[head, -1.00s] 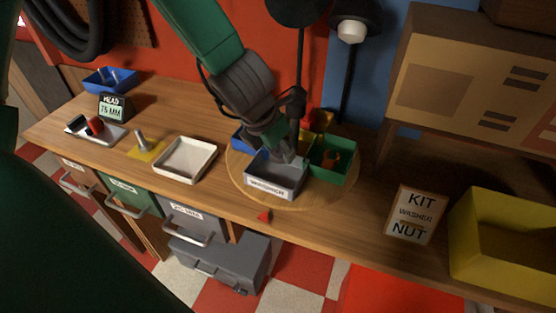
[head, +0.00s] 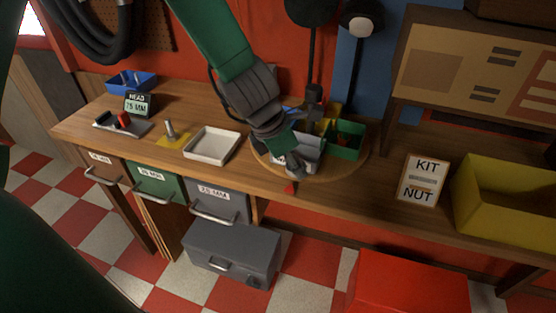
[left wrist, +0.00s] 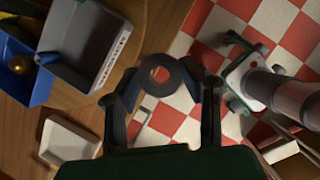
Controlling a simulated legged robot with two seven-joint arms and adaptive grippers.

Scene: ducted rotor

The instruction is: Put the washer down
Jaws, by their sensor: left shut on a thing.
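My left gripper (head: 294,172) is in front of the grey washer bin (head: 310,150) on the round wooden turntable (head: 353,168). In the left wrist view the gripper (left wrist: 160,80) is shut on a dark grey ring, the washer (left wrist: 146,72). The washer is held between the fingertips with its hole showing, clear of the grey bin (left wrist: 85,45). In the head view the washer is too small to make out. A shallow white tray (head: 212,145) stands on the bench left of the turntable; it also shows in the left wrist view (left wrist: 68,140). My right gripper is not in view.
A green bin (head: 346,142) and a blue bin (left wrist: 25,70) share the turntable. A kit card (head: 422,181) and a yellow box (head: 505,205) stand to the right. A yellow pad with a bolt (head: 172,138) lies left of the tray. Drawers (head: 218,200) sit below the bench.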

